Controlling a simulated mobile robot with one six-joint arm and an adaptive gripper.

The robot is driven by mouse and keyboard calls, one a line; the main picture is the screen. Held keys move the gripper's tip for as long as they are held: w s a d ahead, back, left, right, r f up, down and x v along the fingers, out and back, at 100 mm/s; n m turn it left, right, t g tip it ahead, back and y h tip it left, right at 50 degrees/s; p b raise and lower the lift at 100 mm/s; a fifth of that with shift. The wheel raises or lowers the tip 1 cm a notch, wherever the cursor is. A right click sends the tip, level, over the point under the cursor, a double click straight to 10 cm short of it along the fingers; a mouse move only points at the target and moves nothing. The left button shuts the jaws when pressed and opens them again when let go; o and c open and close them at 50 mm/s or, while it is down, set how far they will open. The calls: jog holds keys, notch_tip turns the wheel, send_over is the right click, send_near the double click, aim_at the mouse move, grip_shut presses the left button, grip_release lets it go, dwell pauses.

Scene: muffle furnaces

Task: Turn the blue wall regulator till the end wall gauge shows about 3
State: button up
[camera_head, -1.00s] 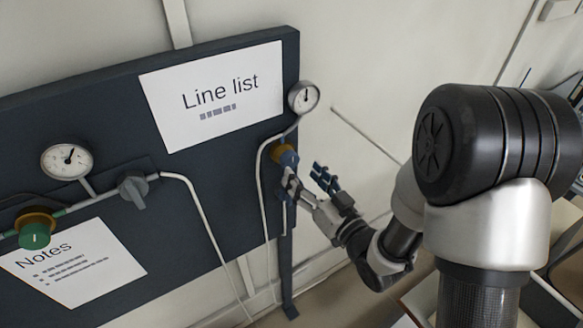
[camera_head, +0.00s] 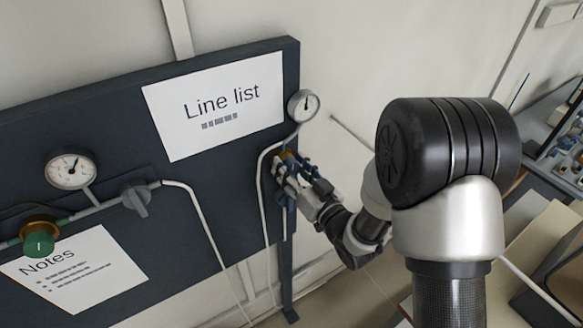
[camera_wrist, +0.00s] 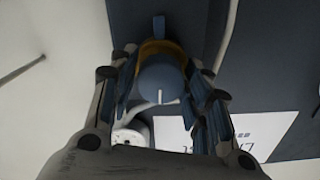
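The blue wall regulator (camera_wrist: 161,82), a round knob with a white mark and a brass-coloured collar behind it, sits near the right end of the dark board. In the head view my gripper (camera_head: 291,172) covers most of it. In the wrist view my gripper (camera_wrist: 160,90) is open, with its fingers on both sides of the knob. The gaps look narrow, and I cannot tell if either finger touches. The end gauge (camera_head: 303,105) is above the regulator, at the board's right edge. Its needle points roughly upward, and its numbers are too small to read. Its casing (camera_wrist: 132,132) shows partly in the wrist view.
A second gauge (camera_head: 70,169), a grey valve handle (camera_head: 136,197) and a green knob (camera_head: 39,243) are on the board's left. A thin pipe (camera_head: 262,190) runs down beside the blue regulator. The "Line list" sheet (camera_head: 212,112) is left of the end gauge.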

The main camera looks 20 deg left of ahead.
jog(key=c, duration=0.6)
jog(key=shift+b, duration=0.3)
jog(key=shift+c, duration=0.2)
jog(key=shift+f+b, duration=0.1)
jog(key=shift+b, duration=0.85)
jog(key=o, duration=1.1)
jog(key=shift+v, duration=3.8)
